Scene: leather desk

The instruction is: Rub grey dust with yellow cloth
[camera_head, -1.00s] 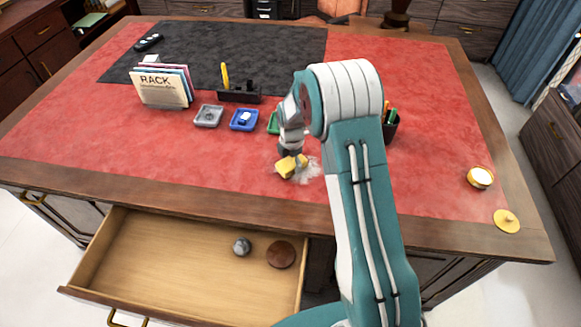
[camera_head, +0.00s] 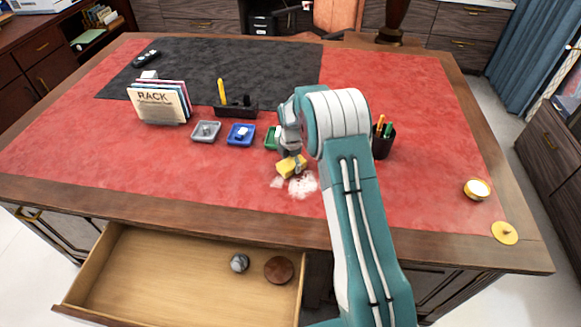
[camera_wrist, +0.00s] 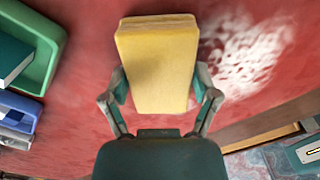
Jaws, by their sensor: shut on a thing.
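The yellow cloth (camera_head: 291,169), a thick block shape, is in my gripper (camera_wrist: 160,88). The gripper is shut with a finger on each side of the cloth (camera_wrist: 158,50). In the head view the cloth is low over the red desk top, at the far edge of the dust; I cannot tell whether it touches. The pale grey-white dust (camera_head: 303,187) lies just nearer the front edge, with a smaller smear to its left. In the wrist view the dust (camera_wrist: 245,55) is a streaky patch right of the cloth.
Grey (camera_head: 206,131), blue (camera_head: 231,137) and green (camera_head: 270,138) trays stand behind and left of the cloth. A pen cup (camera_head: 383,146) stands right, beyond my arm. The open drawer (camera_head: 150,270) juts out in front. The red desk top (camera_head: 90,150) is clear at left.

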